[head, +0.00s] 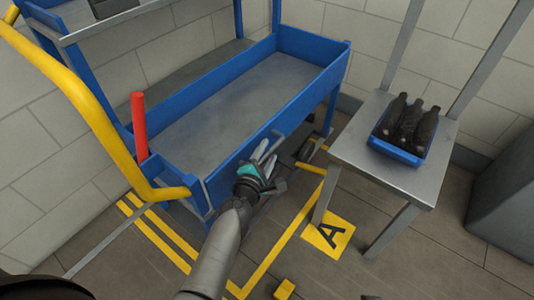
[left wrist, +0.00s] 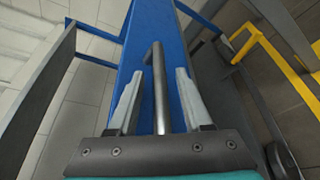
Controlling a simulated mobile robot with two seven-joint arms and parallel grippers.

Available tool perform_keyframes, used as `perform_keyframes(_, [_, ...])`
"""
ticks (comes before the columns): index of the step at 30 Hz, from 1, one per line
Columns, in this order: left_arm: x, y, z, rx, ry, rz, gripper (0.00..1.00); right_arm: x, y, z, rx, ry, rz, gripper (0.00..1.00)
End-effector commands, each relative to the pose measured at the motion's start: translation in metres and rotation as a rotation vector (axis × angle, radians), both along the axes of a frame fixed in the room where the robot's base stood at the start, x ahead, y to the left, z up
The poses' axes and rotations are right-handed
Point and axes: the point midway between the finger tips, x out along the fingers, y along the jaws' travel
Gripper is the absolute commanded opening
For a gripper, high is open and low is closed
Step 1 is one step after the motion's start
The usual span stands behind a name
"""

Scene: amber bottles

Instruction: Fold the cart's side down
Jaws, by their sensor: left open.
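The cart (head: 225,95) is a blue frame with a grey bed and low blue walls. Its near side (head: 310,98) stands upright along the bed's edge. A grey bar handle (head: 272,143) is on this side, and it also shows in the left wrist view (left wrist: 158,85) against the blue panel (left wrist: 150,30). My left gripper (head: 267,155) is at the handle on the outer face. In the left wrist view my left gripper (left wrist: 157,95) is open, with the bar between its two fingers and a gap on each side. My right gripper is not seen.
A red upright lever (head: 139,125) and a yellow push rail (head: 95,105) are at the cart's left end. A grey stand (head: 390,175) at right bears a blue tray (head: 395,152) of dark bottles (head: 410,122). A yellow block (head: 284,290) lies on the floor.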

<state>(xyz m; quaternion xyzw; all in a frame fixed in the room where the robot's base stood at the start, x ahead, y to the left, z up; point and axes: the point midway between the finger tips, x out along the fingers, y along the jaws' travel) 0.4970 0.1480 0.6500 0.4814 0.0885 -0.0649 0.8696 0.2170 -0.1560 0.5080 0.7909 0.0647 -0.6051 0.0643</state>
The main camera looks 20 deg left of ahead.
Motion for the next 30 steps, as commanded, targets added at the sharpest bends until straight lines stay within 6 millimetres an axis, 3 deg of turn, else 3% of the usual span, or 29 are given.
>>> perform_keyframes(4, [0.0,0.0,0.0002,0.0,0.0,0.0,0.48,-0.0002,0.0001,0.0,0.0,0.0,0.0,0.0])
perform_keyframes(17, [-0.0002,0.0002,0.0003,0.0,-0.001,0.001,0.0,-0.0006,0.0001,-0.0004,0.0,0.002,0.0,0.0])
perform_keyframes(30, [-0.0004,0.0002,0.0001,0.0,0.0,0.0,0.0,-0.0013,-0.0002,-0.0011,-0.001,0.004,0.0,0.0])
